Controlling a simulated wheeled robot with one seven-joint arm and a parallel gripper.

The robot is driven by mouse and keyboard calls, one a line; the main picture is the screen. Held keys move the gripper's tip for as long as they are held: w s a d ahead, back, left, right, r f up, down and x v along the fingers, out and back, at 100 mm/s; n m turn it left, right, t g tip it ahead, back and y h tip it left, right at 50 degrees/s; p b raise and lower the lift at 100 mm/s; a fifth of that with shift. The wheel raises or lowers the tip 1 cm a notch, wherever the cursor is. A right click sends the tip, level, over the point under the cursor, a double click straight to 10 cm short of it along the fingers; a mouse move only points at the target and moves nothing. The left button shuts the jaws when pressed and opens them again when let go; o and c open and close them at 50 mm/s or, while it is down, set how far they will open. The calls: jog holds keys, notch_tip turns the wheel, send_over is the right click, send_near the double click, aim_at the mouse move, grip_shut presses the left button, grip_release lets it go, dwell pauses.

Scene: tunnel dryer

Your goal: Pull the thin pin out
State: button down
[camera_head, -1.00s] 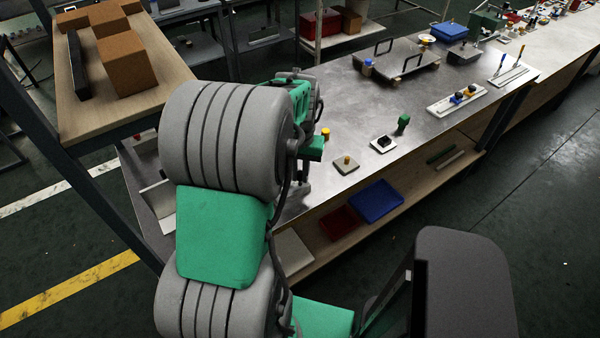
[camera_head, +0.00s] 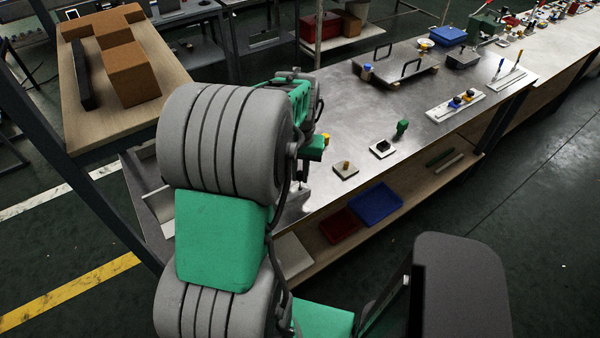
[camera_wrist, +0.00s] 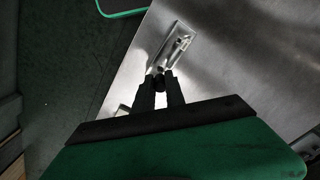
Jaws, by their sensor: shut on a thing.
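In the wrist view my gripper (camera_wrist: 160,80) is shut, its two black fingers close together on a small dark piece (camera_wrist: 160,84) that I take to be the thin pin's head. The pin's shaft cannot be made out. Just past the fingertips a pale metal plate (camera_wrist: 187,35) with fittings on it lies on the grey bench top (camera_wrist: 235,55). Whether the pin is still in that fixture cannot be told. In the head view my arm hides most of the gripper and this fixture.
Blue (camera_head: 375,203) and red (camera_head: 340,226) trays lie on the lower shelf. Brown boxes (camera_head: 132,72) stand at left.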

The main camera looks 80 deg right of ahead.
aim_at(299, 172)
jog(key=shift+r+p, duration=1.5)
jog(key=shift+r, duration=0.6)
jog(key=shift+w, duration=0.1)
